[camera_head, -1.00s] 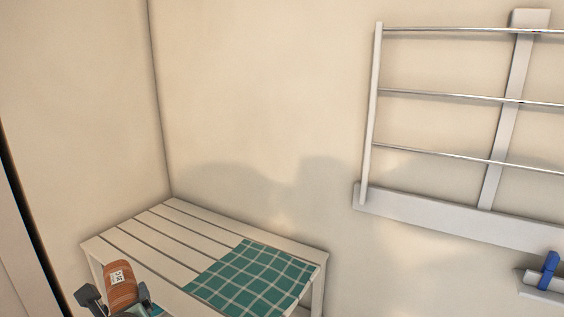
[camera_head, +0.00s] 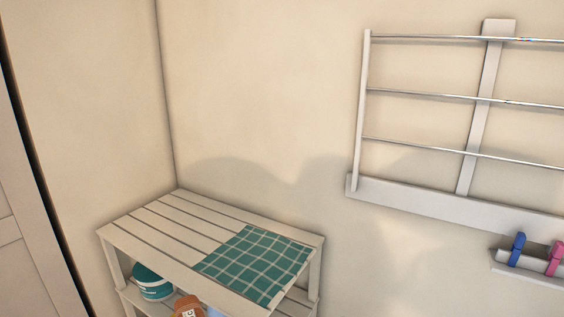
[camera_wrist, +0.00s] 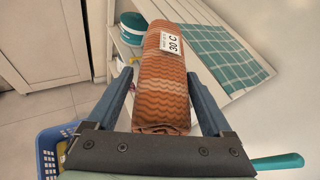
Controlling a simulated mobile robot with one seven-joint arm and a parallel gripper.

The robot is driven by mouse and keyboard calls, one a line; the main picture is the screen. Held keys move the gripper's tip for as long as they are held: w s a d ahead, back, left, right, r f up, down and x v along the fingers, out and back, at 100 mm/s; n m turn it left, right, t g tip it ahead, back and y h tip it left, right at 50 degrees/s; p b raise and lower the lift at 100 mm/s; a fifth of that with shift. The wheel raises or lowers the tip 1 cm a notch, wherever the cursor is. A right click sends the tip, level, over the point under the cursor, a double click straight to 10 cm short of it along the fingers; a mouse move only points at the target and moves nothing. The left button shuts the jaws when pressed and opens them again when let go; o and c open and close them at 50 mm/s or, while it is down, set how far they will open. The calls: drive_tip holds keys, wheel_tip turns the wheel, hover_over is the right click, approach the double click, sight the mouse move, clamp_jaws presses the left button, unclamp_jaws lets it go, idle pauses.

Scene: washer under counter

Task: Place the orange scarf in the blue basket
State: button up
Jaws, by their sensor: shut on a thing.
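The orange scarf (camera_wrist: 160,75) is a rolled, wavy-striped bundle with a white "30 C" label. My gripper (camera_wrist: 158,82) is shut on it, one finger on each side, in the wrist view. In the head view only the top of the scarf (camera_head: 187,305) shows at the bottom edge, in front of the slatted shelf. The blue basket (camera_wrist: 48,152) shows partly at the lower left of the wrist view, below and left of the gripper. Something yellowish is inside it. The rest of the basket is hidden or out of frame.
A white slatted shelf (camera_head: 165,228) with a teal checked cloth (camera_head: 258,262) stands in the corner. A teal tub (camera_head: 152,282) sits on its lower level. A drying rack (camera_head: 412,205) and pegs (camera_head: 517,249) are on the wall. A white cabinet (camera_wrist: 40,38) stands left.

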drive_tip(key=s+d+f+m+h+p, duration=0.2)
drive_tip(key=s+d+f, duration=0.1)
drive_tip(key=s+d, duration=0.5)
drive_tip(key=s+d+f+m+t+h+p, duration=0.1)
drive_tip(key=s+d+f+m+h+p, duration=0.1)
drive_tip(key=s+d, duration=0.6)
drive_tip(key=shift+s+d+f+h, duration=0.25)
drive_tip(key=shift+s+f+h, duration=0.35)
drive_tip(key=shift+s, duration=0.65)
